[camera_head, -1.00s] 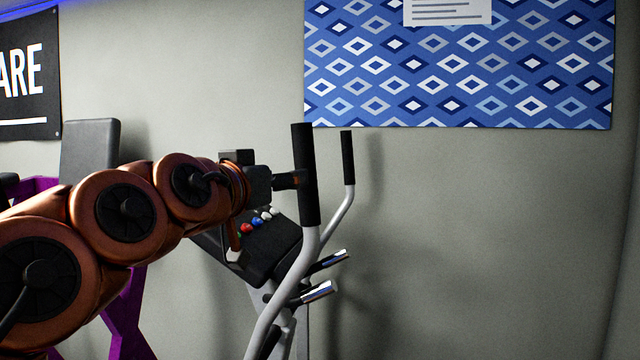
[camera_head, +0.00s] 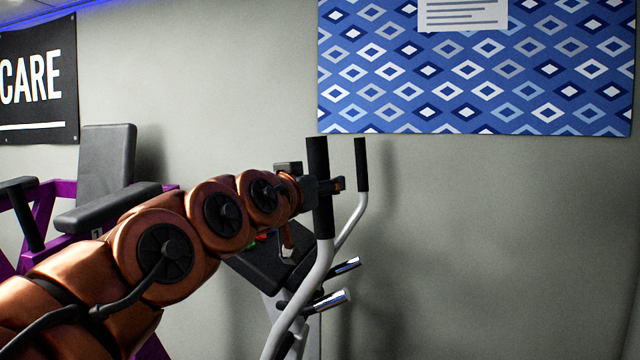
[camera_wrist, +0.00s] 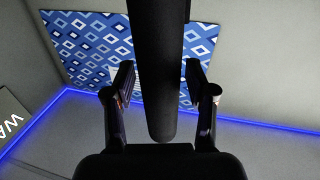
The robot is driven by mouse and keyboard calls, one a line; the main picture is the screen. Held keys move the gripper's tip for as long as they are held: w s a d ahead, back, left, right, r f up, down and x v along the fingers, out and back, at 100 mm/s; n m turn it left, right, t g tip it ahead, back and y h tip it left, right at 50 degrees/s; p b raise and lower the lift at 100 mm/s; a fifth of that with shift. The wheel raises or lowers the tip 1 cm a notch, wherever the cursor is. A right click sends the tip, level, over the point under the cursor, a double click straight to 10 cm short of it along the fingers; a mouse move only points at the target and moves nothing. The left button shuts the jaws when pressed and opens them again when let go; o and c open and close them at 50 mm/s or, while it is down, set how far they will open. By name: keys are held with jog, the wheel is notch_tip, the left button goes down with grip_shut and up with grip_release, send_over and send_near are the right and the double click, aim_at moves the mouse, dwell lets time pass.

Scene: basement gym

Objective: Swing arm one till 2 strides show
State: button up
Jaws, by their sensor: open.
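An elliptical trainer stands by the wall with two moving arms. The nearer arm (camera_head: 317,188) has a black grip on a pale grey tube, and the farther arm (camera_head: 361,166) stands behind it to the right. My gripper (camera_head: 338,185) is at the nearer arm's black grip. In the wrist view the grip (camera_wrist: 157,70) runs between my open fingers (camera_wrist: 157,90), with a gap on each side. The console (camera_head: 265,262) is mostly hidden behind my arm, so any stride count cannot be read.
Two fixed chrome-ended handles (camera_head: 332,299) stick out below the moving arms. A purple-framed bench with grey pads (camera_head: 107,165) stands at the left. A blue diamond-pattern panel (camera_head: 480,90) hangs on the wall. The floor right of the trainer is out of view.

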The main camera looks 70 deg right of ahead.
grip_shut()
dwell(0.3)
jog(key=shift+w, duration=0.1)
